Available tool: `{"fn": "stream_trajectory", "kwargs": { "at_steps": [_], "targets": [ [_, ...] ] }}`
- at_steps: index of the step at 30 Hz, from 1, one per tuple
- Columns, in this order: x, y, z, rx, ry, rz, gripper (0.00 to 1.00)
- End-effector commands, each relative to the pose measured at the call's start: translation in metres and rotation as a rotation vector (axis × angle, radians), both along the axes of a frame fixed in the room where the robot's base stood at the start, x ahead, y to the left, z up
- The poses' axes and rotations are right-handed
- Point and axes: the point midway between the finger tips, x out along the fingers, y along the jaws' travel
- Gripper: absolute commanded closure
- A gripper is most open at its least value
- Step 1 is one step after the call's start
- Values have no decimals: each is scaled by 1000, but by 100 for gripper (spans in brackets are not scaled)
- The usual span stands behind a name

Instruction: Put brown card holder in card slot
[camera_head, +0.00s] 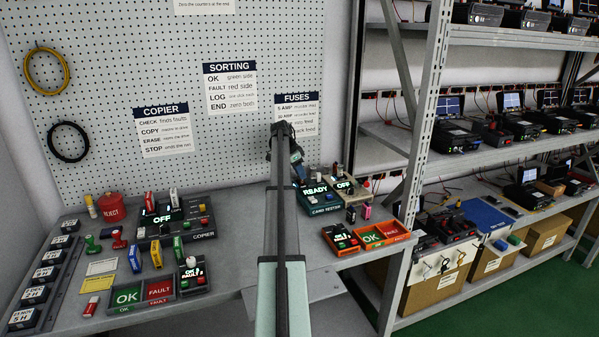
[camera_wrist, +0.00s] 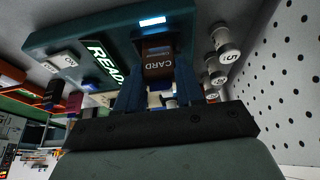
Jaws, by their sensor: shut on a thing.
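The brown card holder (camera_wrist: 158,64), marked CARD, is between the two blue fingers of my gripper (camera_wrist: 158,88) in the wrist view. My gripper is shut on it. Its far end meets the teal card tester (camera_wrist: 195,16), just by a lit pale-blue strip (camera_wrist: 152,22). The card slot itself is hidden behind the holder, so I cannot tell how deep the holder sits. In the head view the card tester (camera_head: 325,210) shows READY, and my gripper (camera_head: 297,158) is at its back left; the holder is not clear there.
White numbered cylinders (camera_wrist: 228,56) stand close beside the tester. A second unit showing OFF (camera_head: 345,186) is right of it. Orange trays (camera_head: 370,236) lie in front. The pegboard (camera_head: 255,30) rises close behind. The copier (camera_head: 180,222) and small blocks fill the left bench.

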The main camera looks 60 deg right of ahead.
Motion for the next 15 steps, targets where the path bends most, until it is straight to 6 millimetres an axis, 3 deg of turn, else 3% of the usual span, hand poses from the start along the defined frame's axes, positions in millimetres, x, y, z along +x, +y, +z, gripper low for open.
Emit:
{"fn": "stream_trajectory", "kwargs": {
  "at_steps": [4,5,13,15],
  "targets": [
    [0,0,-1,0,0,0,92],
    [0,0,-1,0,0,0,60],
    [0,0,-1,0,0,0,34],
    [0,0,-1,0,0,0,33]
  ]
}}
